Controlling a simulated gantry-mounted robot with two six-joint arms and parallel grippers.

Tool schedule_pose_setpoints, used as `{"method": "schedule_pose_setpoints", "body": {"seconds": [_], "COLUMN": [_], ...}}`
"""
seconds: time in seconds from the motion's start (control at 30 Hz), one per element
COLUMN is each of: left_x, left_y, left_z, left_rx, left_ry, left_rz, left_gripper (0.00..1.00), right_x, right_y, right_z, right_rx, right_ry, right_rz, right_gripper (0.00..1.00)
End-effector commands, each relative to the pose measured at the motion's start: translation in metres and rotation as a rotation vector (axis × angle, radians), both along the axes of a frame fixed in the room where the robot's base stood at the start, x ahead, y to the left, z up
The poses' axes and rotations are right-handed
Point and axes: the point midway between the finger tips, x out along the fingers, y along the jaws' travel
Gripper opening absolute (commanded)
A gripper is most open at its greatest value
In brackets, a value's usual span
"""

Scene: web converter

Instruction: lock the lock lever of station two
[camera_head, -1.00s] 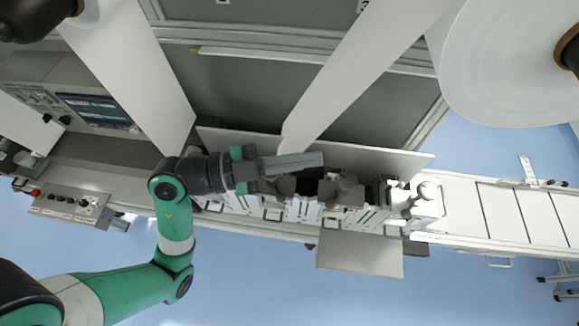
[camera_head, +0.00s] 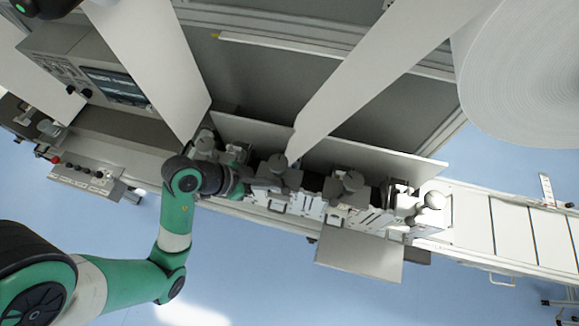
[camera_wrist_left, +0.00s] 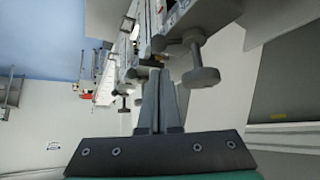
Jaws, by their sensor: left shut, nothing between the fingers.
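Which part is station two's lock lever cannot be told. My left gripper (camera_head: 238,184) is at the left part of the row, beside the knobbed stations; its fingers are mostly hidden there. In the left wrist view its fingers (camera_wrist_left: 160,78) are together with nothing between them. A grey knob on a stem (camera_wrist_left: 202,77) is just right of the fingertips; contact is unclear. My right gripper is not in view.
A pale panel (camera_head: 360,253) juts out in front of the row. A long plate (camera_head: 400,163) stands behind it. A white web (camera_head: 365,75) slants down to the row. A control box (camera_head: 92,180) is at the left, a conveyor (camera_head: 515,232) at the right.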

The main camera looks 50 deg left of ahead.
Motion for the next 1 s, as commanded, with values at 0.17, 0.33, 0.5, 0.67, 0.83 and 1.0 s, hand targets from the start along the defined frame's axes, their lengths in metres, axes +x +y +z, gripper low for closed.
{"method": "schedule_pose_setpoints", "body": {"seconds": [0.17, 0.33, 0.5, 0.67, 0.83, 1.0], "left_x": [0.021, 0.042, 0.053, 0.056, 0.056, 0.056], "left_y": [-0.008, -0.014, -0.017, -0.017, -0.017, -0.018], "left_z": [-0.026, -0.048, -0.060, -0.063, -0.063, -0.062], "left_rx": [-0.002, 0.000, 0.002, 0.002, 0.002, 0.002], "left_ry": [0.005, 0.003, 0.001, -0.001, -0.001, -0.002], "left_rz": [-0.004, -0.004, -0.001, -0.001, -0.001, -0.018], "left_gripper": [0.00, 0.00, 0.00, 0.00, 0.00, 0.00], "right_x": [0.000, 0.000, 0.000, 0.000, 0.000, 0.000], "right_y": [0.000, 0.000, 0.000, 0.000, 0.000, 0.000], "right_z": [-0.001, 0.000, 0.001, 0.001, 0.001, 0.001], "right_rx": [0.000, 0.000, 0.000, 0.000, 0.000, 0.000], "right_ry": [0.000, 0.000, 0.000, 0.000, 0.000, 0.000], "right_rz": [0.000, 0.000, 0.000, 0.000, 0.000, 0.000], "right_gripper": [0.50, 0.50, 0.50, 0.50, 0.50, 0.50]}}
